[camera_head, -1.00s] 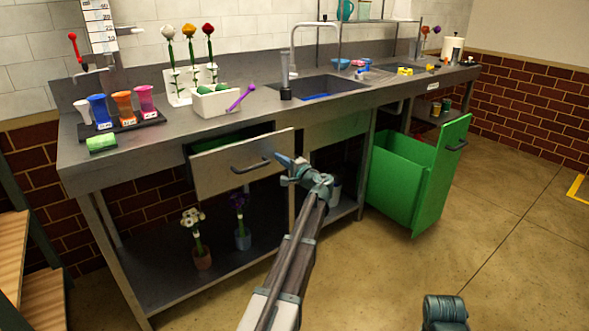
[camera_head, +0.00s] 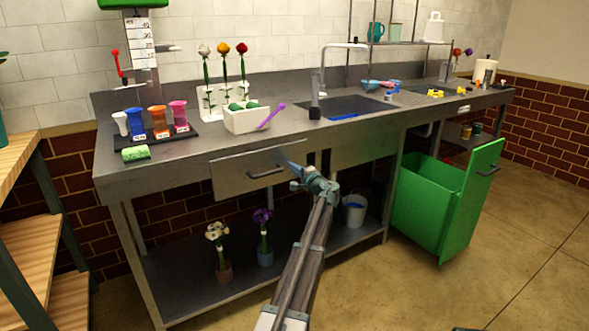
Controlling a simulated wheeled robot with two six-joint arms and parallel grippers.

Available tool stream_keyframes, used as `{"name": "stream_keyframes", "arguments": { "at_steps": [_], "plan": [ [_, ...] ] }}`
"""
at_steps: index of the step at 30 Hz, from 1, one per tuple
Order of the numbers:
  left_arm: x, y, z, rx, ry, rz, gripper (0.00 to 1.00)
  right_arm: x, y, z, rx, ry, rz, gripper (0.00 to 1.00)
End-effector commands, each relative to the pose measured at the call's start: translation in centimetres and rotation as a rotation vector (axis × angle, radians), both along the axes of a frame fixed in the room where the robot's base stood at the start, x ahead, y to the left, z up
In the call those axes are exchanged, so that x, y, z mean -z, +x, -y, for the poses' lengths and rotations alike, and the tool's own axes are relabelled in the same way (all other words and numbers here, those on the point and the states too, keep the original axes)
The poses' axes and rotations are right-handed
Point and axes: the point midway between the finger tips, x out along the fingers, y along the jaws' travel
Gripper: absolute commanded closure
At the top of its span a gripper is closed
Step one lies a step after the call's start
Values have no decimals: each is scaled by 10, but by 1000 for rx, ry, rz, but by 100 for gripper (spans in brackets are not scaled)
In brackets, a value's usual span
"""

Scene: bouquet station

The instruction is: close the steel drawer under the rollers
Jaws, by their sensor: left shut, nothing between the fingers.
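The steel drawer (camera_head: 236,176) is under the left part of the steel counter, with a dark bar handle on its front. Its front sits close against the counter, and no drawer interior shows; I cannot tell whether a small gap is left. My left gripper (camera_head: 296,170) is shut and empty, at the right end of the drawer front, right of the handle. It looks close to or touching the front. My right gripper is out of view.
A green pull-out bin (camera_head: 425,205) stands open to the right. Cups on a black tray (camera_head: 190,136) and a white planter box (camera_head: 245,122) stand on the counter. Potted flowers and a bucket (camera_head: 354,215) sit on the lower shelf. Wooden shelves (camera_head: 20,215) stand at left.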

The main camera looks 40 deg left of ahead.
Motion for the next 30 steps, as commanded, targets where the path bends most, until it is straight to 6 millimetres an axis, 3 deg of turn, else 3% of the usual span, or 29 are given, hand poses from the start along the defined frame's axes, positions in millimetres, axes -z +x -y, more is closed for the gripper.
{"name": "stream_keyframes", "arguments": {
  "at_steps": [5,11,24,30],
  "plan": [
    [-2,5,-8,1,9,-3,100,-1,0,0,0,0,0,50],
    [-3,-4,5,1,7,-2,100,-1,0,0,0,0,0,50],
    [-1,-45,89,3,2,0,100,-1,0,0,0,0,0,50],
    [-1,-54,112,1,2,1,100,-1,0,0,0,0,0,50]
  ]
}}
